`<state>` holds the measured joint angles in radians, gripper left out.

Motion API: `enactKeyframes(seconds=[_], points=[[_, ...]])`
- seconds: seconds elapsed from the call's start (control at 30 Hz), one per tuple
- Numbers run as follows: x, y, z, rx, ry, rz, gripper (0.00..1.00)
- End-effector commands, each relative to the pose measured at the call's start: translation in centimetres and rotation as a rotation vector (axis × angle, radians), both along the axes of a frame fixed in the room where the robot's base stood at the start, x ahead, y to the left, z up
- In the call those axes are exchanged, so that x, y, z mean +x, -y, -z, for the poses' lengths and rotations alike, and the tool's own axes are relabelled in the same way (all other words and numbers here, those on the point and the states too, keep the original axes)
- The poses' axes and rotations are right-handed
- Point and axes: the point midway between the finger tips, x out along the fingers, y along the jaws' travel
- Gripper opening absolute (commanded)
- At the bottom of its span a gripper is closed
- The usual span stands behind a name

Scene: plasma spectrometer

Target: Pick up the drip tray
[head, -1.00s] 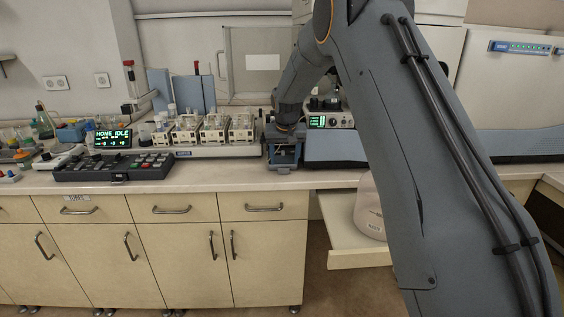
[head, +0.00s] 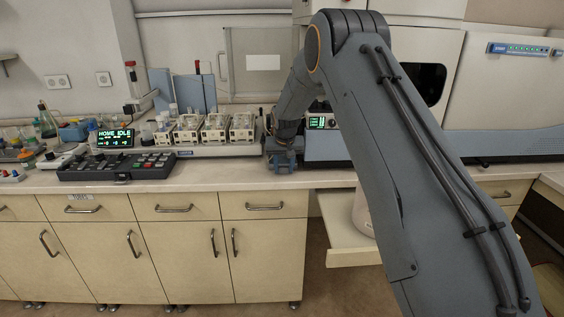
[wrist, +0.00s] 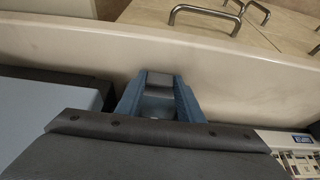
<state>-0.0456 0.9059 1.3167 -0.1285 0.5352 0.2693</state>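My gripper (head: 283,167) is at the bench top, between the rack of small clear-walled units and the instrument's blue-grey base. In the wrist view its two blue fingers (wrist: 158,105) stand apart below a dark body, so it looks open. I cannot tell whether these belong to the drip tray or to the gripper. I cannot pick out the drip tray for certain in either view; the gripper and arm cover that spot.
The white unit with the rack (head: 215,147) is close on the left, the instrument base (head: 335,148) close on the right. A keypad console (head: 117,167) lies further left. Below, an open drawer (head: 345,250) holds a pale container (head: 361,215). The bench's front edge is near.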

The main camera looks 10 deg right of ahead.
Motion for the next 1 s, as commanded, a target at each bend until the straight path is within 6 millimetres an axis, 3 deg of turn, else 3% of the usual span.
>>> enactKeyframes(seconds=[0.07, 1.0], points=[[0.0, 0.0, 0.0, 0.0, 0.0, 0.0, 0.11], [-0.5, 0.4, -1.6, 0.0, 0.0, 0.006, 0.11]])
